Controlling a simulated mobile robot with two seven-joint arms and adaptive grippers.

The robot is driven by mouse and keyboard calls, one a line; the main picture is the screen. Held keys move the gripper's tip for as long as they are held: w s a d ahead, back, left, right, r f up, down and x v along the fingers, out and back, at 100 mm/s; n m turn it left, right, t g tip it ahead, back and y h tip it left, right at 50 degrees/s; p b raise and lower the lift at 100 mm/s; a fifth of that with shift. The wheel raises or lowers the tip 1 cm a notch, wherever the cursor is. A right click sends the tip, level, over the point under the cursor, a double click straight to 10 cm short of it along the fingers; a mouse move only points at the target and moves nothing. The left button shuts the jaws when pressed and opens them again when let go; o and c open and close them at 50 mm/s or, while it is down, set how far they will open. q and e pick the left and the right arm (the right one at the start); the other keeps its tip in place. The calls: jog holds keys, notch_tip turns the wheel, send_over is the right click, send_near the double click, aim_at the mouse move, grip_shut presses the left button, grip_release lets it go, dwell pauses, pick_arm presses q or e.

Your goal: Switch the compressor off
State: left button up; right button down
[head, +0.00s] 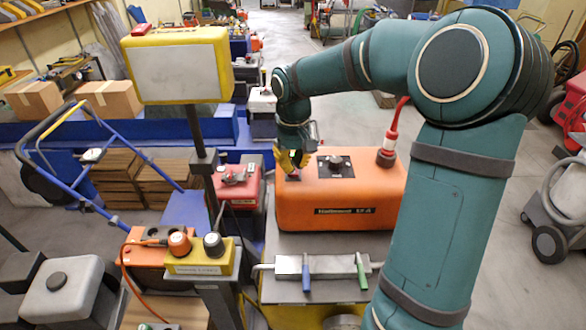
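An orange box-shaped machine (340,198) with a dark label on its front stands on a grey-topped stand in the middle; I take it to be the compressor. On its top are a black plate with a knob (336,167) and a red upright fitting (389,147) at the right. My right gripper (292,170), with yellow fingers, points down at the left end of its top. A small reddish part (293,178) shows just below the fingertips; I cannot tell whether they touch it. The finger gap is too small to judge. My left gripper is not in view.
A grey bar with blue and green handles (321,266) lies in front of the orange machine. At left are a yellow box with two knobs (202,262), a yellow-framed panel on a post (178,66) and a blue trolley frame (95,157). A red machine (238,187) stands behind.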

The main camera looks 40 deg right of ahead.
aim_at(293, 172)
jog(key=shift+f+b, duration=0.65)
jog(key=shift+f, duration=0.4)
dwell(0.4)
jog(key=shift+r, duration=0.15)
jog(key=shift+r+p, duration=3.05)
jog(key=shift+r, duration=0.4)
